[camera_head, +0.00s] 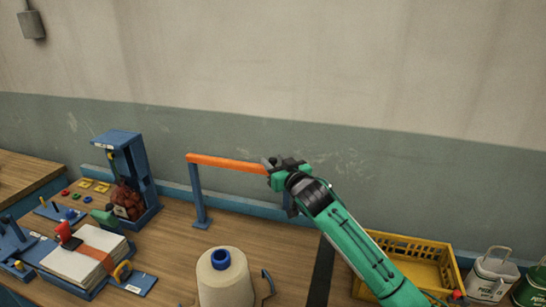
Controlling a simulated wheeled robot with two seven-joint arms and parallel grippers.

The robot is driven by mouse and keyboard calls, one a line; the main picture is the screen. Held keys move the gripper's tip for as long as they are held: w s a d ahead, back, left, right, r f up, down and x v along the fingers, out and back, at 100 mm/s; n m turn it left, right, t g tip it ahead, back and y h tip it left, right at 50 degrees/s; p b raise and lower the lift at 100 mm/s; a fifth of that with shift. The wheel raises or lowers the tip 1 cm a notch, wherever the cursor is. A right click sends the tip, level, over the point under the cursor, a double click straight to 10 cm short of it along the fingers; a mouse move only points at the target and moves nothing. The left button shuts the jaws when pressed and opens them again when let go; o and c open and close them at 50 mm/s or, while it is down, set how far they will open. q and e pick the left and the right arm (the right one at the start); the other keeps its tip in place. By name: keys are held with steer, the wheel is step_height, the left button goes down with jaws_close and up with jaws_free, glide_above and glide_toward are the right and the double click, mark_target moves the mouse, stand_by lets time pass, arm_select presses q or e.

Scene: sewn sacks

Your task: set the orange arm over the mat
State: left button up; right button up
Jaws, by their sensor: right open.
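The orange arm (228,163) is a straight bar, roughly level, on top of a blue post (199,195) that stands at the back of the table. It runs right from the post to my right gripper (274,168). My right gripper is open at the arm's right end and overlaps it in the picture; I cannot tell whether they touch. The arm's far end is partly hidden by the gripper. I cannot clearly make out a mat; a dark strip (322,268) lies on the table to the right of the cone. My left gripper is not in view.
A blue stand (145,165) holds a reddish-brown sack (127,200). White sheets (78,267) under an orange band lie front left. A large thread cone (224,285) stands front centre. A yellow crate (420,262) and canisters (490,275) are at right. Bare wood lies below the orange arm.

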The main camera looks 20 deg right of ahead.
steer(key=shift+w+a, duration=0.15)
steer(key=shift+w, duration=0.7)
jaws_close()
steer(key=shift+s+f, duration=0.1)
